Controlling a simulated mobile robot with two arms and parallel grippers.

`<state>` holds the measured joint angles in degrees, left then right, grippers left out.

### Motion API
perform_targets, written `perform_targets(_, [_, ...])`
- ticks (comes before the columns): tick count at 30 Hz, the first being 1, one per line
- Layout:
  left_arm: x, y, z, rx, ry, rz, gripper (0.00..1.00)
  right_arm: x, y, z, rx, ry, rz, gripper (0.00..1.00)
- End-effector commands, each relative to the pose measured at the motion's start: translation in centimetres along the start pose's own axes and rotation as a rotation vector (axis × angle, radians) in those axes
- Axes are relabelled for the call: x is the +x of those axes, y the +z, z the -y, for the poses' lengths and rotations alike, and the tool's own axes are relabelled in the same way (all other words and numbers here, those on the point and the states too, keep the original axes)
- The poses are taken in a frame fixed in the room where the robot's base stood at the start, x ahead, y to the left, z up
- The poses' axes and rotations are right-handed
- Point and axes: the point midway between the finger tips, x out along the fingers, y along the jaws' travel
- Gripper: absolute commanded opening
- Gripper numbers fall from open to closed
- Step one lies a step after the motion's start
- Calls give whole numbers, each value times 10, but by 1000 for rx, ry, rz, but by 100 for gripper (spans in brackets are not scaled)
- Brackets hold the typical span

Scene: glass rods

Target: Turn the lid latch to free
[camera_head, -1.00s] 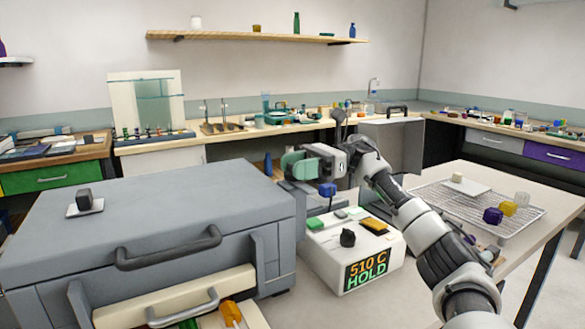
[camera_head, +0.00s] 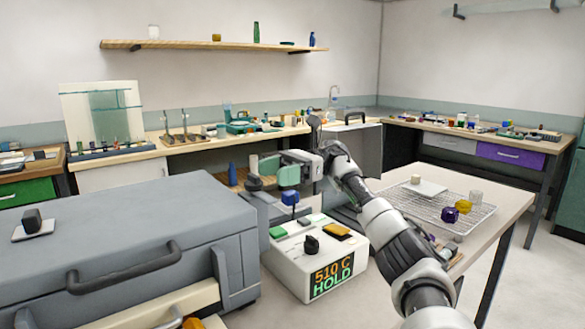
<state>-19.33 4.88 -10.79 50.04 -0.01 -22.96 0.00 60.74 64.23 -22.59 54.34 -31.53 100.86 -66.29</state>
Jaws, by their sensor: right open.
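The grey chest with its lid (camera_head: 130,225) fills the left of the head view, and the lid looks closed. A small dark knob on a pale plate, which looks like the lid latch (camera_head: 32,220), sits on top of the lid near the left edge. A dark bar handle (camera_head: 120,268) runs along the chest's front. My right gripper (camera_head: 272,174), with green finger pads, is open and empty. It is above and behind the white control box, well to the right of the latch. My left gripper is out of view.
A wire rack (camera_head: 410,203) with small coloured blocks lies on the bench at right. Back counters hold bottles and stands. Open space shows above the chest lid.

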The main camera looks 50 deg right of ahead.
Motion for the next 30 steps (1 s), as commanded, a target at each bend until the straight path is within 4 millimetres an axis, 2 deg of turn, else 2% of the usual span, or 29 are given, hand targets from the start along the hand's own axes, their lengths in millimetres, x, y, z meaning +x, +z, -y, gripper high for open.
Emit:
perform_targets(1, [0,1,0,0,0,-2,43,-11,2,0,-1,-3,5,66])
perform_targets(6, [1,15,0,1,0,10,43,-37,2,0,0,-1,4,66])
perform_targets(9, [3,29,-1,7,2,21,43,-47,2,1,-2,-2,2,66])
perform_targets(12, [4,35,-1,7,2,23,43,-54,1,1,0,-2,1,66])
perform_targets(18, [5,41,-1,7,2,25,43,-60,0,0,0,1,0,66])
perform_targets(30, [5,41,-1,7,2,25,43,-61,0,0,0,1,0,66])
